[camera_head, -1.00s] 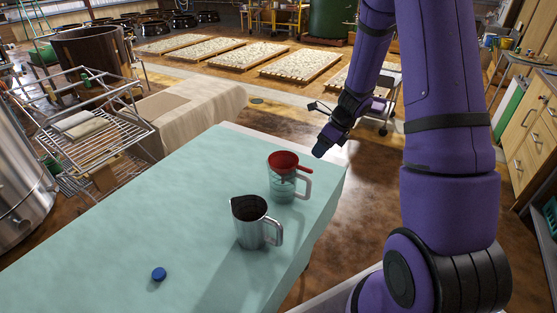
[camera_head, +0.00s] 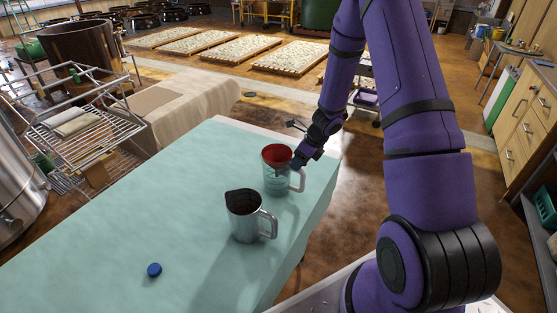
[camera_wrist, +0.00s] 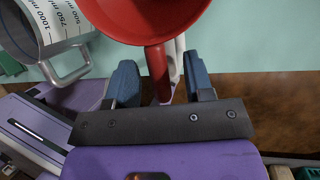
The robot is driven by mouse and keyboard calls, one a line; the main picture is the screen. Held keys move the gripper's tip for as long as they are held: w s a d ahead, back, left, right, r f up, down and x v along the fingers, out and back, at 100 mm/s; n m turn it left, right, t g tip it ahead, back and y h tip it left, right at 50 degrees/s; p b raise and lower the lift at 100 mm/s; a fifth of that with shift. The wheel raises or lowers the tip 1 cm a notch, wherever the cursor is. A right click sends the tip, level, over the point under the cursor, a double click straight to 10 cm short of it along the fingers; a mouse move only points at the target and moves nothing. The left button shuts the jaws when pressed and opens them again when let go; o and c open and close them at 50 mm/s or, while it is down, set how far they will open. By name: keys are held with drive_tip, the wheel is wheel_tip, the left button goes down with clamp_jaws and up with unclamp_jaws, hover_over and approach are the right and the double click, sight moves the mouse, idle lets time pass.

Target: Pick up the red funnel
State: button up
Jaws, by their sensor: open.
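My gripper (camera_wrist: 160,62) is open, with one blue finger on each side of that handle. Contact between the fingers and handle cannot be made out. In the head view my gripper (camera_head: 297,163) is at the funnel's right side, hiding the handle.
A metal jug (camera_head: 243,214) stands just in front of the clear jug; a marked jug (camera_wrist: 35,30) shows at the wrist view's upper left. A blue cap (camera_head: 154,270) lies on the pale green table (camera_head: 120,225). The table's left part is clear. A wire rack (camera_head: 85,130) stands beyond it.

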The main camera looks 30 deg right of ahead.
drive_tip(key=shift+a+f, duration=0.15)
drive_tip(key=shift+f, duration=0.15)
drive_tip(key=shift+c, duration=0.3)
clamp_jaws()
drive_tip(key=shift+r, duration=0.1)
